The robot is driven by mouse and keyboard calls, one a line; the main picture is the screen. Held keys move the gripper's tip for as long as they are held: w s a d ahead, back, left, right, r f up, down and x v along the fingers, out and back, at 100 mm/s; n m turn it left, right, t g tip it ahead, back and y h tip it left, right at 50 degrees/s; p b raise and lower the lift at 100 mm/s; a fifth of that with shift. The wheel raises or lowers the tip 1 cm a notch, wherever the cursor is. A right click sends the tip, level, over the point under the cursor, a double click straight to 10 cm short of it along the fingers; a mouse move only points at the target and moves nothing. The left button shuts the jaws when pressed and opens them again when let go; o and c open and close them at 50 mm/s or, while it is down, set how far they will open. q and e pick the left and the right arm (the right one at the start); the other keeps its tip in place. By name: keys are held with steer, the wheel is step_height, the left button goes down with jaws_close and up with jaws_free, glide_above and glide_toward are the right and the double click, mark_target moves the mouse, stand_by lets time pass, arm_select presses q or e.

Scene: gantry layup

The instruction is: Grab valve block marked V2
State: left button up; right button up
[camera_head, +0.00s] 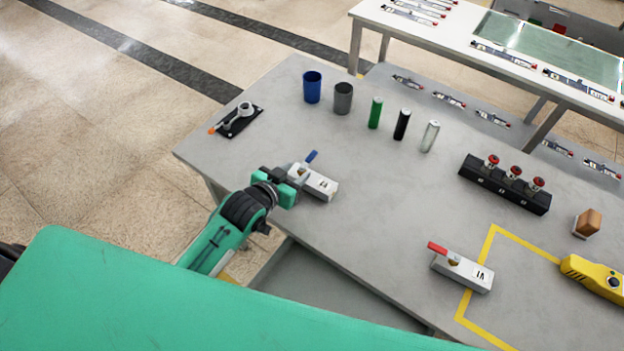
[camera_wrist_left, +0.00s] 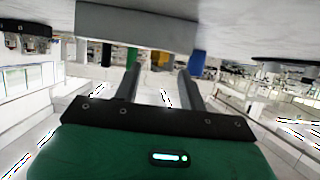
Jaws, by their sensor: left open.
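A light grey valve block (camera_head: 320,184) with a blue lever lies near the front left edge of the grey table; it has a dark mark on a white label too small to read surely. A second grey block (camera_head: 462,271) with a red lever lies further right, its label also unclear. My left gripper (camera_head: 297,175) is open at the left end of the blue-lever block; whether it touches is unclear. In the left wrist view, which looks upside down, a grey block (camera_wrist_left: 137,27) shows at the top, outside the open fingers (camera_wrist_left: 158,78). My right gripper is not in view.
Behind stand a blue cup (camera_head: 312,87), a grey cup (camera_head: 343,98) and several cylinders. A black rack (camera_head: 504,184) with red-topped parts and a yellow tool (camera_head: 595,276) lie right. Yellow tape (camera_head: 478,262) marks the right front. The table's middle is clear.

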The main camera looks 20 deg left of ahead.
mark_target(301, 169)
arm_select(q)
steer(key=shift+w+d, duration=0.2)
steer(key=shift+w, duration=0.3)
steer(key=p+x, duration=0.1)
steer(key=x, duration=0.3)
steer(key=shift+w+d+f, duration=0.1)
steer(key=shift+d, duration=0.05)
jaws_close()
